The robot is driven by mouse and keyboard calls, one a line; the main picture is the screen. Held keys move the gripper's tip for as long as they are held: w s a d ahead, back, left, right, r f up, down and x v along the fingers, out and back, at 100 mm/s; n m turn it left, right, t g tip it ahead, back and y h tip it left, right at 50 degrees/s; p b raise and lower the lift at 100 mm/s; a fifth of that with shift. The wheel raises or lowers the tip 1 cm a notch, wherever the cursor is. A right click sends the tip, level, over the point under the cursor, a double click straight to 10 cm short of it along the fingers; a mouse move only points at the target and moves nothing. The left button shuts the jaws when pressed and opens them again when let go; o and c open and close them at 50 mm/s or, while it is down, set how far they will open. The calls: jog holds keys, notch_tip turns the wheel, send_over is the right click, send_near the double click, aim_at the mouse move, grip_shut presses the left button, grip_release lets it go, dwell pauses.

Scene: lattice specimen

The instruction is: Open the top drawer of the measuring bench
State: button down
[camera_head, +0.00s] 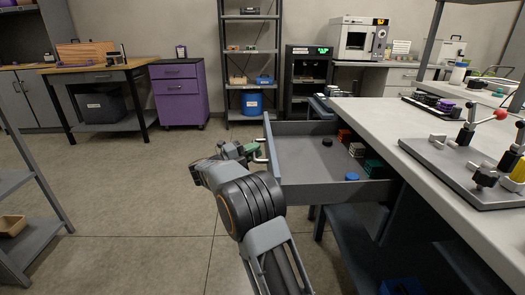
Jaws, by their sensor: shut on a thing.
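The measuring bench (365,122) stands at the right with a pale top. Its top drawer (300,163) is pulled well out to the left, and its grey inside shows. The drawer's front panel (270,148) faces left and carries a metal handle (260,155). My gripper (254,150) is at that handle, shut on it; the fingertips are small and partly hidden. Inside the drawer are several small blocks (356,150) along the back right, a blue round piece (352,177) and a dark round piece (327,142).
A grey fixture plate with clamps (465,168) lies on the bench top. Dark shelving (375,240) is below the drawer. A purple cabinet (180,93) and a wooden-topped table (100,69) stand at the back left. The floor (120,205) left of the drawer is clear.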

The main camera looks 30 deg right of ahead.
jog(key=shift+a, duration=0.1)
dwell(0.3)
jog(key=c, duration=1.1)
grip_release()
jog(key=w+a+f+p, duration=0.1)
jog(key=a+f+p, duration=0.1)
jog(key=a, duration=1.1)
jog(key=shift+a+f+p, duration=0.25)
jog(key=shift+a+p, duration=0.05)
jog(key=shift+p, duration=0.2)
jog(key=shift+d, duration=0.1)
jog(key=shift+s+d+r+b, duration=0.15)
jog(key=shift+d+r+b, duration=0.3)
jog(key=shift+d, duration=1.85)
jog(key=shift+s+d+r+b, duration=0.2)
jog(key=shift+d+r+b, duration=0.3)
jog(key=shift+d, duration=1.75)
jog(key=shift+s+d+r+b, duration=0.15)
jog(key=shift+d+r+b, duration=0.3)
jog(key=shift+d, duration=1.85)
